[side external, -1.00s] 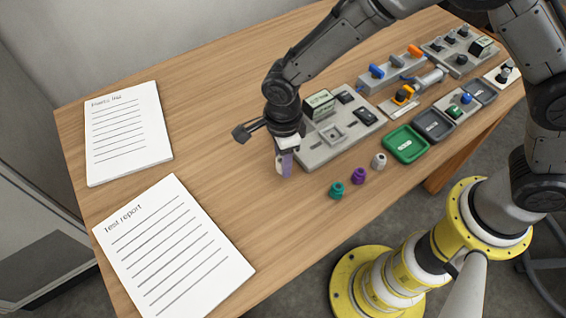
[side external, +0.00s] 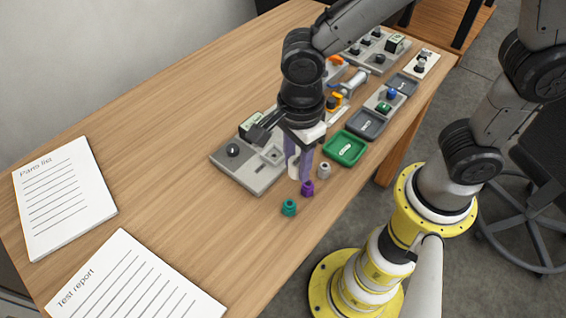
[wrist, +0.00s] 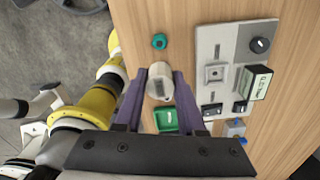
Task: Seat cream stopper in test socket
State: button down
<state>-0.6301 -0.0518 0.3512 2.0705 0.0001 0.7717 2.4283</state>
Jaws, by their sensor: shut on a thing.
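My gripper (side external: 299,172) has purple fingers and is shut on a pale cream stopper (wrist: 159,82), which shows between the fingertips in the wrist view. In the side view the fingers largely cover it. It is held above the table, near the front edge of a grey test board (side external: 238,173). The board has a raised square socket (wrist: 214,73) with a small opening, to the right of the held stopper in the wrist view. In the side view the socket (side external: 271,155) is just left of the fingers; nothing is seen in it.
A teal stopper (side external: 289,207), a purple one (side external: 307,188) and a grey one (side external: 324,170) stand in a row by the board. A green tray (side external: 344,148) and dark tray (side external: 366,124) lie beyond. The board carries a black knob (side external: 233,151) and display.

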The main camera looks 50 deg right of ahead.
jog(key=w+d+f, duration=0.1)
jog(key=w+d, duration=0.1)
jog(key=w, duration=0.2)
jog(key=w+d+f, duration=0.1)
jog(key=w+d, duration=0.1)
jog(key=w, duration=0.2)
jog(key=w+d+f, duration=0.2)
jog(key=w+d, duration=0.1)
jog(key=w, duration=0.1)
jog(key=shift+f, duration=2.65)
jog(key=shift+s+f, duration=0.1)
jog(key=shift+f, duration=0.3)
jog(key=shift+c, duration=0.5)
grip_release()
